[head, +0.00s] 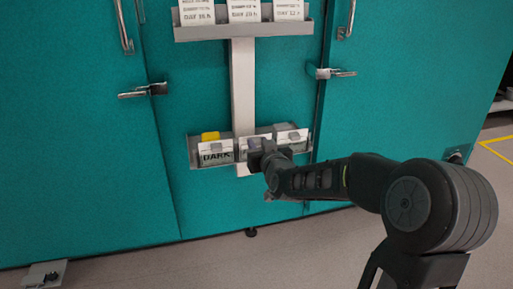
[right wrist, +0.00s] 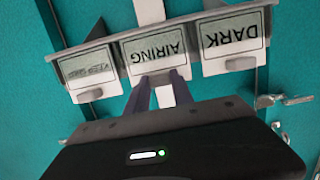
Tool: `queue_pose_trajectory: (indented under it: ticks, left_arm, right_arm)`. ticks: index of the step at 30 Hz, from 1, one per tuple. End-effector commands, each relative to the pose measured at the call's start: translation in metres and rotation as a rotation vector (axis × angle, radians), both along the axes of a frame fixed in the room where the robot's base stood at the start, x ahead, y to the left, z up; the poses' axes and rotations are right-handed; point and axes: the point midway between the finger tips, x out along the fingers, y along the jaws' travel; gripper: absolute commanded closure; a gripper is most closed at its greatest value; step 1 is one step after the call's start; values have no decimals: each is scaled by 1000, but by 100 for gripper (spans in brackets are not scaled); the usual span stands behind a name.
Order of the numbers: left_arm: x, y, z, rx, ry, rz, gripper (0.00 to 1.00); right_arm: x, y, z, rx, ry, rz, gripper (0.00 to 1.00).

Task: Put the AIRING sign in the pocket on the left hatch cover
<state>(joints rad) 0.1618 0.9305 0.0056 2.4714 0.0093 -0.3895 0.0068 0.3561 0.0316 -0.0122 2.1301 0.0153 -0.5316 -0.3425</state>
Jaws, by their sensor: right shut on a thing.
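The AIRING sign (right wrist: 155,55) is a pale card with dark letters, upside down in the right wrist view, in the middle slot of a small grey rack (right wrist: 98,40). In the head view my right gripper (head: 257,155) is at this middle slot and covers much of the sign (head: 247,143). The right gripper's two fingers (right wrist: 158,92) are shut on the tab at the sign's edge. The sign still sits in line with its neighbours. My left gripper is not in view. I cannot make out the pocket on the left hatch cover.
The DARK sign (head: 216,155) and another sign (head: 292,138) stand close on either side. An upper rack (head: 243,31) holds several DAY cards. Teal doors with metal handles (head: 143,91) flank the post (head: 243,80). A pale plate (head: 46,273) with a dark part lies low left.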

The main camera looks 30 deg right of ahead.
Motion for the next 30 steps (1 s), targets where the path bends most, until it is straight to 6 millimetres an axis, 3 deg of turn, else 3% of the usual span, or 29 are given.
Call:
queue_pose_trajectory:
  ticks: [30]
  left_arm:
    - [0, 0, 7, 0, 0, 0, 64]
  right_arm:
    - [0, 0, 12, 0, -1, 0, 100]
